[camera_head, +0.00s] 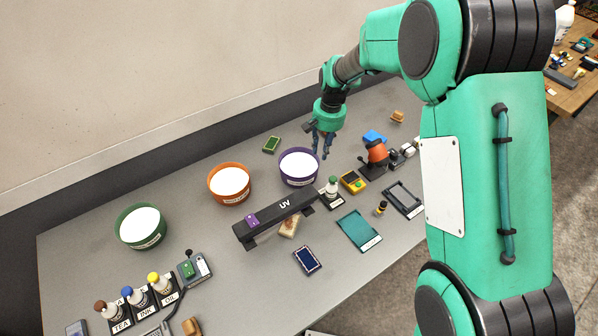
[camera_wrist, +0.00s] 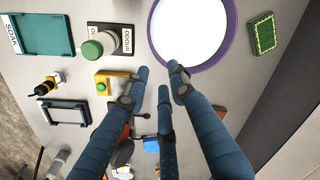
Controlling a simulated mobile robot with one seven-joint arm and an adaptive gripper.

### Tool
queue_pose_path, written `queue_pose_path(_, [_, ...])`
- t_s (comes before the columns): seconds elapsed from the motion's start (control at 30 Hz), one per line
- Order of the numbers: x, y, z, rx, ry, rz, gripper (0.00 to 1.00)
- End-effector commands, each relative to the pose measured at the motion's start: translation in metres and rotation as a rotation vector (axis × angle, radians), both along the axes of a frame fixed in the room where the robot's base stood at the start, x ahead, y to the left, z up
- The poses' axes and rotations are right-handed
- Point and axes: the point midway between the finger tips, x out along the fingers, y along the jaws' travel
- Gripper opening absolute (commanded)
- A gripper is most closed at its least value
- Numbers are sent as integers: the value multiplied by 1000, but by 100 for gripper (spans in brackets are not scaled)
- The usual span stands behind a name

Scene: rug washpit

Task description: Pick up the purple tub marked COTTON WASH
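The purple tub (camera_head: 287,179) stands upright on the grey table, filled with white; its front label is too small to read. In the wrist view its purple rim (camera_wrist: 232,38) is at the top, partly cut off by the picture edge. My gripper (camera_head: 322,153) hangs above the table just right of the tub, fingers pointing down. In the wrist view my gripper's (camera_wrist: 158,78) three fingers are apart with nothing between them. One fingertip overlaps the tub's near rim in that view; I cannot tell whether it touches.
An orange tub (camera_head: 229,199) and a green tub (camera_head: 143,243) stand to the left. A black UV bar (camera_head: 275,217) lies in front. A white bottle with a green cap (camera_head: 333,188), a yellow device (camera_head: 352,182) and an orange-topped device (camera_head: 377,153) crowd the right. A wall runs behind.

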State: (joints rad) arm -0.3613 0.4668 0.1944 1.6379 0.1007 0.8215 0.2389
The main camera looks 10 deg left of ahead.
Motion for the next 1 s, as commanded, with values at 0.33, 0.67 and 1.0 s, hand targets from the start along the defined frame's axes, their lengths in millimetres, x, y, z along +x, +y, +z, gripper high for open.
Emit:
queue_pose_path(0.33, [-1,4,-51,0,2,0,24])
queue_pose_path(0.67, [-1,5,-59,0,0,0,24])
queue_pose_path(1.0, [-2,6,-69,-1,2,0,24])
